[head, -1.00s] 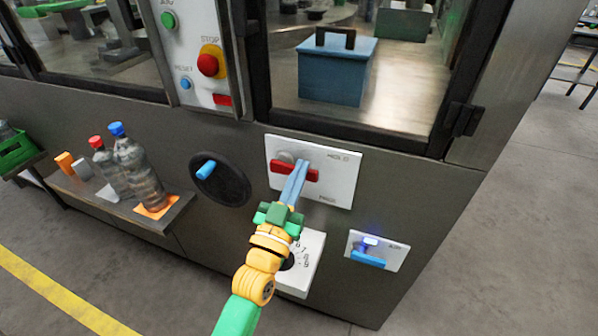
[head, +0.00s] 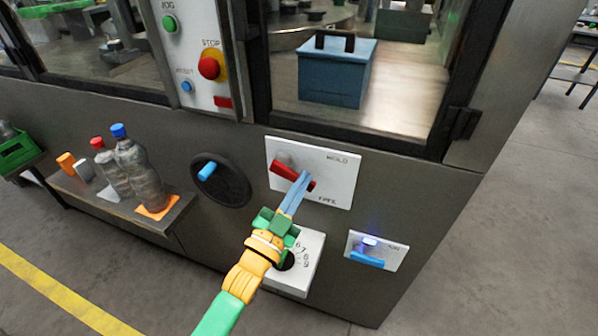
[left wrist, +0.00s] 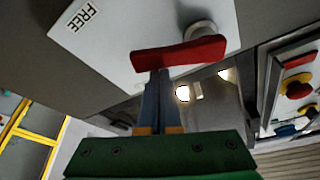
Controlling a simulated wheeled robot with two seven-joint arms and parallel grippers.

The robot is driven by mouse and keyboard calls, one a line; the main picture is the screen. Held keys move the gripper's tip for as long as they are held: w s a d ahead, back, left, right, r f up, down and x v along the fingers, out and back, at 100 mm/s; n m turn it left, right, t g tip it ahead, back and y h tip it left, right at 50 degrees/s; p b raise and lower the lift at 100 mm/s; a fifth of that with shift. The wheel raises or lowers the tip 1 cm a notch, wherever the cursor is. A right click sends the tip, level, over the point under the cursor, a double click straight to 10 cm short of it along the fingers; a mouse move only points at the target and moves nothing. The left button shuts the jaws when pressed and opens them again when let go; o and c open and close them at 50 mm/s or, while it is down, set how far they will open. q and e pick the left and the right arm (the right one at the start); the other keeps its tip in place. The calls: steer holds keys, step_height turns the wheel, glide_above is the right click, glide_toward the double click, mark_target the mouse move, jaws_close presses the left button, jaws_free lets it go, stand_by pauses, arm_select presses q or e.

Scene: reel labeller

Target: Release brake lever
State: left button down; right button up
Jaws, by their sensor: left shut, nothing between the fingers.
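The red brake lever (head: 287,171) is on a white plate (head: 340,180) marked HOLD at the top and FREE at the bottom. It slopes down to the right from its grey pivot, between the two marks. My left gripper (head: 304,176) is shut and empty, its blue fingertips at the lever's free right end. In the left wrist view the closed fingertips (left wrist: 158,75) meet the edge of the red lever (left wrist: 185,53) near its free end, and appear to touch it. The FREE mark (left wrist: 83,16) also shows there. My right gripper is not in view.
A dial (head: 311,262) sits below the plate, partly behind my left gripper. A black handwheel (head: 232,187) is to the left and a blue switch (head: 367,258) to the lower right. A shelf (head: 182,208) with bottles sticks out at left.

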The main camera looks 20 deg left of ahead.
arm_select(q)
steer(key=shift+a+f+m+g+h+p, duration=0.35)
steer(key=shift+f+m, duration=0.2)
steer(key=shift+m, duration=0.9)
steer(key=shift+a+f+m+g+h+p, duration=0.15)
steer(key=shift+f+m+g+h+p, duration=0.3)
steer(key=shift+m, duration=1.05)
steer(key=shift+a+f+m+g+h+p, duration=0.15)
steer(key=shift+a+f+m+g+h, duration=0.4)
steer(key=shift+m, duration=0.9)
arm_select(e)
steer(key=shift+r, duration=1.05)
arm_select(q)
steer(key=shift+d+f, duration=0.2)
steer(key=shift+d, duration=0.1)
